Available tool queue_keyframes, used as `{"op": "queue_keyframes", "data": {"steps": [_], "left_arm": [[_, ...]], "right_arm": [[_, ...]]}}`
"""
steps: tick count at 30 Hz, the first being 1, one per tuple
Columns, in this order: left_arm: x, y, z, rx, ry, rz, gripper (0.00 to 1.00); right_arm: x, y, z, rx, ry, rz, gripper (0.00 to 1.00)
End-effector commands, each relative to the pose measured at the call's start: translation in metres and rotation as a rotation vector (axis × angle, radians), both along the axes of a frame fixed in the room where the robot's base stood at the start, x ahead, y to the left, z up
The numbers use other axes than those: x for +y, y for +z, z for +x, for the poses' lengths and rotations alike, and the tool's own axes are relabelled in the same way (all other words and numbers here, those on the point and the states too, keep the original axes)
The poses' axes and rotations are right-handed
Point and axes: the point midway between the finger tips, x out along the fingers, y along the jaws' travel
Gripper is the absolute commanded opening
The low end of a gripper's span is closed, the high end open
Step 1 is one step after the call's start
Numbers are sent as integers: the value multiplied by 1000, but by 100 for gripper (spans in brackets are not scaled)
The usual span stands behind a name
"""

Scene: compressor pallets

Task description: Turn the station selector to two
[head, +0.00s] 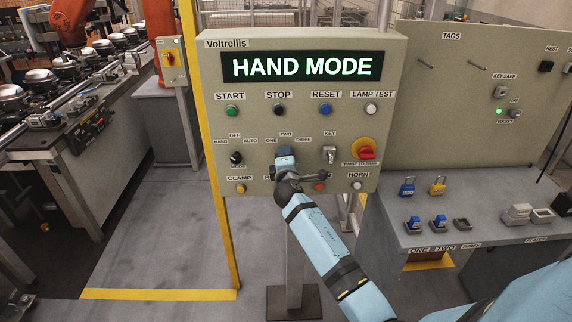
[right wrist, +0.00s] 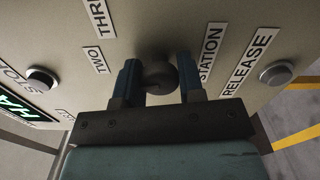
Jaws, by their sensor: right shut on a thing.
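The station selector is a dark round knob (right wrist: 160,78) on the beige control panel (head: 222,120). My right gripper (head: 285,156) covers it in the head view. In the right wrist view the two blue fingers of the right gripper (right wrist: 159,82) stand on either side of the knob and are shut on it. The labels ONE, TWO (head: 286,134) and THREE sit above the selector. The TWO label also shows in the right wrist view (right wrist: 92,60). I cannot tell which label the knob points to. My left gripper is out of view.
The panel screen (head: 303,67) reads HAND MODE. The mode knob (head: 236,158) is left of the selector; the key switch (head: 329,154) and red emergency stop (head: 366,153) are right. Buttons sit above and below. A grey bench (head: 480,210) holds padlocks on the right.

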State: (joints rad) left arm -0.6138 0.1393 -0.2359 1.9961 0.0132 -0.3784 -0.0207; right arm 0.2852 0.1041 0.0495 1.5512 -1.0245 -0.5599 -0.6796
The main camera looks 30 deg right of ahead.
Motion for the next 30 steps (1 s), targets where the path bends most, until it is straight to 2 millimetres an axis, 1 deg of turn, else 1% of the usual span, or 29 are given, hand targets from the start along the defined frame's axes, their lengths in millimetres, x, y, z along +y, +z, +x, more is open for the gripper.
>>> {"op": "queue_keyframes", "data": {"steps": [1, 9, 25, 26, 27, 29, 30], "left_arm": [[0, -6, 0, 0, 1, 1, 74], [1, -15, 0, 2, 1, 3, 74], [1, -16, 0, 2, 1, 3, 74], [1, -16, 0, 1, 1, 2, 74], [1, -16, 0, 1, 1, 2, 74], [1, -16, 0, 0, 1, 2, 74], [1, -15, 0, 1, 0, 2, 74]], "right_arm": [[0, -3, 0, -14, 0, 23, 12], [1, -2, 0, -66, 1, 111, 12], [0, -1, 0, -79, 0, 132, 12], [0, -1, 0, -79, 0, 132, 38], [0, -1, 0, -79, 0, 132, 47], [0, 0, 0, -80, 0, 132, 61], [0, 0, 0, -79, 0, 131, 61]]}}
